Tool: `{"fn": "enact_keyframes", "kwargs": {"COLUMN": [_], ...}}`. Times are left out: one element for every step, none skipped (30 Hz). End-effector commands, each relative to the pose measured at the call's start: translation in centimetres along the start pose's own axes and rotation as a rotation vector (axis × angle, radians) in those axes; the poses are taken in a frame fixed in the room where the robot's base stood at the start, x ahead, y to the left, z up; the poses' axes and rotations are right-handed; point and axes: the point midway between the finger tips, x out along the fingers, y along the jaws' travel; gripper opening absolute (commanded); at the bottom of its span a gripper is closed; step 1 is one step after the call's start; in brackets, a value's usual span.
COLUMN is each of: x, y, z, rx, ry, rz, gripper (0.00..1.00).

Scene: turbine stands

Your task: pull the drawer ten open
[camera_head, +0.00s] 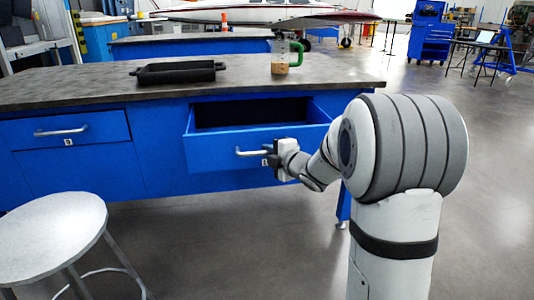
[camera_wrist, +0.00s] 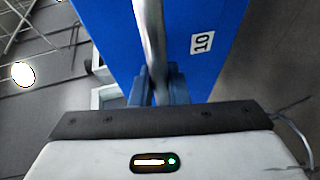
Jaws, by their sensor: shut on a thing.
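A blue drawer (camera_head: 215,149) in the blue workbench stands pulled part way out, and its dark inside shows from above. In the wrist view its blue front (camera_wrist: 110,35) bears a white label (camera_wrist: 202,43) that reads 10. A silver bar handle (camera_wrist: 151,45) runs across that front; it also shows in the head view (camera_head: 248,153). My gripper (camera_head: 270,155) is at the right end of the handle. In the wrist view its two fingers (camera_wrist: 157,88) are shut around the bar. The fingertips are partly hidden in the head view.
Another drawer (camera_head: 65,131), at the left of the bench, is closed. A black tray (camera_head: 175,73) and a jug with a green handle (camera_head: 281,60) stand on the bench top (camera_head: 90,84). A round stool (camera_head: 52,235) stands at front left. Grey floor (camera_head: 240,235) is clear before the bench.

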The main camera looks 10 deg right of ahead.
Motion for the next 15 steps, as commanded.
{"fn": "enact_keyframes", "kwargs": {"x": [-0.08,-0.07,-0.06,-0.05,-0.04,-0.03,-0.02,-0.02,-0.01,0.01,0.02,0.04,0.05,0.06,0.07], "y": [-0.13,-0.13,-0.13,-0.13,-0.13,-0.13,-0.14,-0.14,-0.13,-0.12,-0.11,-0.10,-0.09,-0.08,-0.08], "z": [0.32,0.30,0.27,0.26,0.24,0.22,0.21,0.20,0.16,0.12,0.08,0.03,-0.01,-0.03,-0.07], "rx": [0.003,0.003,0.003,0.003,0.003,0.003,0.003,0.003,0.003,0.002,0.002,0.002,0.001,0.001,0.001], "ry": [-0.009,-0.008,-0.008,-0.008,-0.007,-0.007,-0.007,-0.006,-0.005,-0.005,-0.004,-0.002,-0.002,-0.001,0.000], "rz": [-0.003,-0.004,-0.004,-0.004,-0.004,-0.004,-0.004,-0.004,-0.004,-0.003,-0.003,-0.003,-0.003,-0.002,-0.002], "gripper": [0.00,0.00,0.00,0.00,0.00,0.00,0.16,0.18,0.22,0.24,0.27,0.30,0.32,0.35,0.36]}}
